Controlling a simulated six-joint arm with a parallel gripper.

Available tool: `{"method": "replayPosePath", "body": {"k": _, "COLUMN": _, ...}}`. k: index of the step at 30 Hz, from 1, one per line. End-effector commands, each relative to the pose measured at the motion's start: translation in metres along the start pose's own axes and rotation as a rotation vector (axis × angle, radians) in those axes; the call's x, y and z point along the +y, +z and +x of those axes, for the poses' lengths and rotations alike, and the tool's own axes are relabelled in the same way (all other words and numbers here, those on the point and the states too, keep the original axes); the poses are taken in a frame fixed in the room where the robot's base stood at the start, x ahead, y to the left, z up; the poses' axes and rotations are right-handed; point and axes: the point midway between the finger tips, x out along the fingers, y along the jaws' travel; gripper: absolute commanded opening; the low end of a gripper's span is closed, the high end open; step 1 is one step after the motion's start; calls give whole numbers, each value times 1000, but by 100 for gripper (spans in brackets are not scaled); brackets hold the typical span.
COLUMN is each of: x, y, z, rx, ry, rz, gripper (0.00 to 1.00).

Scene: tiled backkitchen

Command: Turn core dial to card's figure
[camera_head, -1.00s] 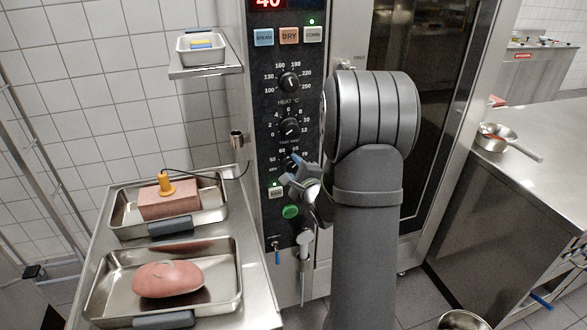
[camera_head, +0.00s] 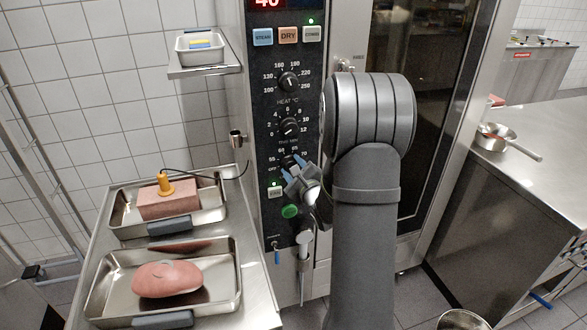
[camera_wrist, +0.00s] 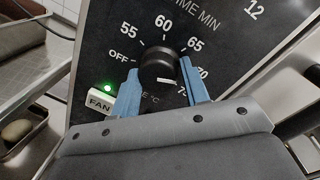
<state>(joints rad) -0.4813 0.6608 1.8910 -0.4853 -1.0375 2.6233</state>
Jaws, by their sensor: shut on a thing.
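The core dial (camera_wrist: 158,62) is a black round knob on the dark control panel, with a scale running from OFF through 55, 60, 65 and 70 to 75. Its short white mark shows on the lower side, towards the 75 end, but its exact reading is unclear. My gripper (camera_wrist: 163,80) has its two blue fingers on either side of this knob and is shut on it. In the head view my gripper (camera_head: 292,167) is at the lowest of three dials and partly hides it. I cannot make out a card with a figure in either view.
The heat dial (camera_head: 289,82) and time dial (camera_head: 289,127) sit above. A lit FAN button (camera_wrist: 99,103) is close to the left finger. A green button (camera_head: 290,211) is just below. Two steel trays (camera_head: 219,205) (camera_head: 236,285) hold a pink block with a probe and a pink lump.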

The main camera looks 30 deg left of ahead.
Motion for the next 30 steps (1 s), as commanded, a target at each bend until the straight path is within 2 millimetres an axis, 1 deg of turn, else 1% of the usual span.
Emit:
{"method": "replayPosePath", "body": {"k": 1, "x": 3, "y": 0, "z": 0, "rx": 1, "ry": 8, "rz": -1, "gripper": 19}}
{"method": "replayPosePath", "body": {"k": 5, "x": 4, "y": 0, "z": 0, "rx": 1, "ry": 9, "rz": -1, "gripper": 19}}
{"method": "replayPosePath", "body": {"k": 6, "x": 4, "y": 0, "z": 0, "rx": 1, "ry": 9, "rz": -1, "gripper": 45}}
{"method": "replayPosePath", "body": {"k": 8, "x": 4, "y": 0, "z": 0, "rx": 0, "ry": 8, "rz": -1, "gripper": 57}}
{"method": "replayPosePath", "body": {"k": 9, "x": 3, "y": 0, "z": 0, "rx": 0, "ry": 8, "rz": -1, "gripper": 61}}
{"method": "replayPosePath", "body": {"k": 17, "x": 2, "y": 0, "z": 0, "rx": 0, "ry": 4, "rz": -1, "gripper": 61}}
{"method": "replayPosePath", "body": {"k": 20, "x": 1, "y": 0, "z": -6, "rx": 1, "ry": 4, "rz": -1, "gripper": 61}}
{"method": "replayPosePath", "body": {"k": 23, "x": 0, "y": 0, "z": -18, "rx": 2, "ry": 3, "rz": -2, "gripper": 61}}
{"method": "replayPosePath", "body": {"k": 25, "x": 1, "y": 0, "z": -32, "rx": 2, "ry": 3, "rz": -1, "gripper": 61}}
{"method": "replayPosePath", "body": {"k": 30, "x": 0, "y": 0, "z": -74, "rx": 3, "ry": 2, "rz": -1, "gripper": 61}}
